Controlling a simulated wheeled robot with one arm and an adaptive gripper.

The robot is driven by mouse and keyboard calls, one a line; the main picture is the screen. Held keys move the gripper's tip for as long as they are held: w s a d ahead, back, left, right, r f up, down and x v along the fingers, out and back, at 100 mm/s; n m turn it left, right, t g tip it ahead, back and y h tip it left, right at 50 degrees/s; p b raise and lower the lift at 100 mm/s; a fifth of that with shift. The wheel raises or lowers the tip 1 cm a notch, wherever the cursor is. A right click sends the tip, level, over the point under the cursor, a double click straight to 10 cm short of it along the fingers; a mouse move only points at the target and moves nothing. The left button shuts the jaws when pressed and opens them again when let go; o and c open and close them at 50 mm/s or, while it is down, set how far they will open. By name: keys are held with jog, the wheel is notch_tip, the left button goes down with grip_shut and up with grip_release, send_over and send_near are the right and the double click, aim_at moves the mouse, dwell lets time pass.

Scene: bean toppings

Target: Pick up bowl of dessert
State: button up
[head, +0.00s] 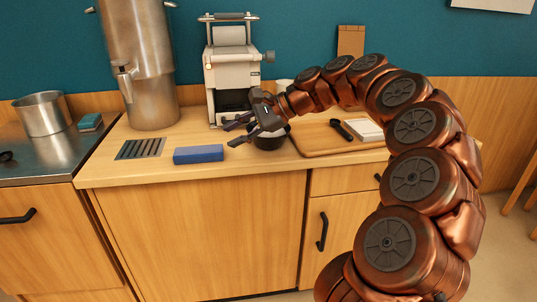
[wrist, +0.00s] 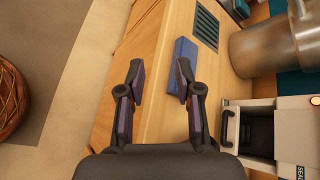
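A dark bowl (head: 272,142) stands on the wooden counter in the head view, partly hidden behind my gripper. I cannot see what is in it. My gripper (head: 232,134) is above the counter, in front of the white machine, its fingers pointing left past the bowl. In the wrist view my gripper (wrist: 159,70) is open, with nothing between its fingers. The bowl does not show in the wrist view.
A blue block (head: 198,154) lies left of my gripper, near the front edge, with a dark grate (head: 140,148) beyond it. A metal urn (head: 140,60) and a white machine (head: 231,70) stand behind. A wooden tray (head: 315,147) is at the right.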

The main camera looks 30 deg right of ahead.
aim_at(266, 138)
jog(key=w+d+f+m+t+b, duration=0.1)
jog(key=d+f+m, duration=0.1)
jog(key=d, duration=0.3)
jog(key=w+d+f+m+t+b, duration=0.1)
jog(key=d+f+m, duration=0.1)
jog(key=d, duration=0.4)
jog(key=d+f+m+t+h+b, duration=0.1)
jog(key=d+f+m+t, duration=0.1)
jog(key=d, duration=0.4)
jog(key=shift+w+d+m+b, duration=0.25)
jog(key=shift+w+m+b, duration=0.15)
jog(key=shift+m, duration=0.2)
jog(key=shift+w+d+f, duration=0.1)
jog(key=shift+f, duration=0.1)
jog(key=shift+x, duration=1.15)
jog(key=x, duration=0.2)
jog(key=b+x, duration=0.1)
jog(key=x, duration=0.1)
jog(key=shift+w+f, duration=0.2)
jog(key=shift+f, duration=0.15)
jog(key=shift+w, duration=0.3)
jog(key=shift+c, duration=0.4)
grip_shut()
